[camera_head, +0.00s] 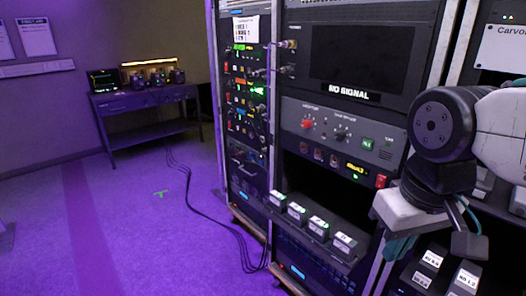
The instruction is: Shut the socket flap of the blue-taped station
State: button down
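I cannot make out a blue-taped station or a socket flap in the head view. My arm comes in from the right edge, in front of the rack. My gripper (432,240) hangs at the lower right, pointing down, partly hidden by my own wrist. Its fingertips are not clear, so I cannot tell whether it is open or shut. I see nothing clearly held in it.
A tall equipment rack (340,118) with a dark "NO SIGNAL" screen (350,55) stands left of my arm. Labelled dark boxes (318,228) line its low shelf. Black cables (212,205) cross the floor to a workbench (145,100). The purple-lit floor (120,230) at left is mostly clear.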

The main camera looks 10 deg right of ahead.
aim_at(262, 149)
jog(key=u, duration=0.5)
jog(key=i, duration=1.15)
jog(key=z, duration=0.2)
